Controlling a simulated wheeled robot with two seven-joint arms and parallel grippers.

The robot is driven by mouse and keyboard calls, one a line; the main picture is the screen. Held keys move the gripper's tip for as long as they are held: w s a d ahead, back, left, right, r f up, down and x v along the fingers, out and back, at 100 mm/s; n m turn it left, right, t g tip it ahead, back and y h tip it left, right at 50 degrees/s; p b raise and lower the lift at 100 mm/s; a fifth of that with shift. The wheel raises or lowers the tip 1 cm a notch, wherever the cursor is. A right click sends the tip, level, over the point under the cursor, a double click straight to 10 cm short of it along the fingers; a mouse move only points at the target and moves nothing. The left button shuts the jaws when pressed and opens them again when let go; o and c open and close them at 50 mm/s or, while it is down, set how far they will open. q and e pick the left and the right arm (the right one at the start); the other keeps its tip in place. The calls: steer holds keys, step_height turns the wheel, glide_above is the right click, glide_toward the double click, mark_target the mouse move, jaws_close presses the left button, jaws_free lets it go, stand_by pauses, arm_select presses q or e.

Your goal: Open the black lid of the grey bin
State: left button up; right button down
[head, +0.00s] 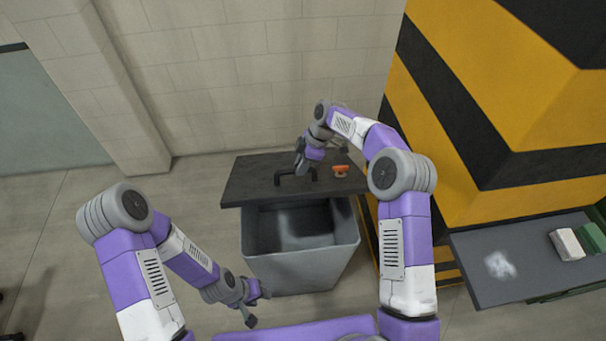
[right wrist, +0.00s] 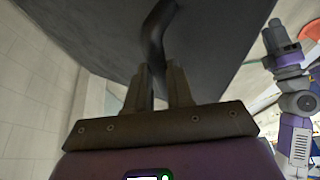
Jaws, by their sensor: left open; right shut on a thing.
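The grey bin (head: 300,265) stands on the floor in the middle of the head view, with its inside showing at the front. Its black lid (head: 245,182) covers the back part in the picture and is off the front rim. The lid's dark handle (head: 280,178) is a bent bar, also seen in the right wrist view (right wrist: 155,40). My right gripper (head: 302,168) is shut on the handle; its fingers (right wrist: 160,85) meet the bar in the right wrist view. My left gripper (head: 251,301) is open and empty, in front of the bin to the left.
A small orange object (head: 341,171) shows on the lid, right of the handle. A yellow-and-black striped block (head: 500,110) stands close to the bin's right. A grey shelf (head: 520,265) with a white box (head: 567,244) is at far right.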

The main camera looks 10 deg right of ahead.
steer(key=shift+w+d+r+p, duration=0.1)
steer(key=shift+w+r+p, duration=0.4)
steer(key=shift+w, duration=0.4)
steer(key=c, duration=1.3)
jaws_free()
steer(key=shift+f, duration=0.1)
steer(key=shift+o, duration=1.4)
steer(key=shift+w+f, duration=0.1)
steer(key=shift+w, duration=0.25)
steer(key=shift+s, duration=0.15)
steer(key=shift+r, duration=0.2)
steer(key=v, duration=0.7)
steer(key=shift+r, duration=0.25)
